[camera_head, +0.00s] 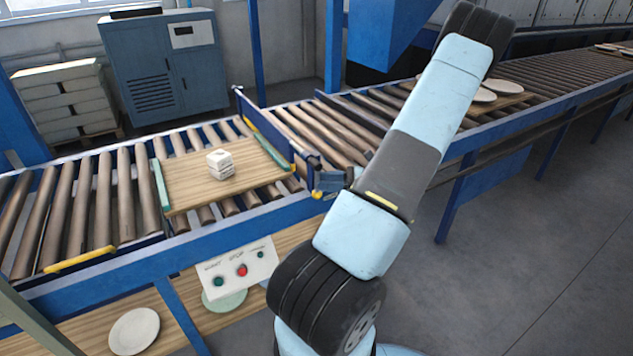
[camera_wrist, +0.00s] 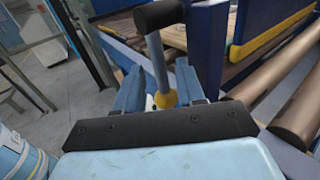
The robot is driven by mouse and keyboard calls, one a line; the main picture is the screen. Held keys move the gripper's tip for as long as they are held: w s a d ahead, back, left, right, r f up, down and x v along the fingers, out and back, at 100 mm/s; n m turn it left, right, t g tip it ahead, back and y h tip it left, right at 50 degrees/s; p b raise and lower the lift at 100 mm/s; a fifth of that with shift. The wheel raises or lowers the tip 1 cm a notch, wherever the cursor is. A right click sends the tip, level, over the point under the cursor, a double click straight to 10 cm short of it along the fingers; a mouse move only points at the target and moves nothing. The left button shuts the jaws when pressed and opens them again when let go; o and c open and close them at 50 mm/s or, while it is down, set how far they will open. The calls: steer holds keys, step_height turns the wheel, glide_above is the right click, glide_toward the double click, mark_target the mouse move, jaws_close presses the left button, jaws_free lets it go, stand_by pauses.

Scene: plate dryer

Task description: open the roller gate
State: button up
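The roller gate shows in the head view as a blue panel (camera_head: 262,122) standing across the roller conveyor, just right of a wooden board. In the wrist view a lever with a black grip (camera_wrist: 160,14), a grey shaft (camera_wrist: 157,62) and a yellow lower part stands beside blue framework. My gripper (camera_wrist: 160,84) has its two blue fingers apart, one on each side of the lever's shaft. I cannot tell whether they touch it. In the head view my gripper (camera_head: 328,184) is at the conveyor's near edge by the gate, and the lever is mostly hidden there.
A control panel (camera_head: 238,268) with buttons is mounted below. Plates (camera_head: 483,95) sit on a board farther right. Open floor (camera_head: 520,230) lies at the right.

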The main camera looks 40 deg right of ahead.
steer(key=shift+x, duration=1.65)
steer(key=shift+c, duration=0.2)
jaws_close()
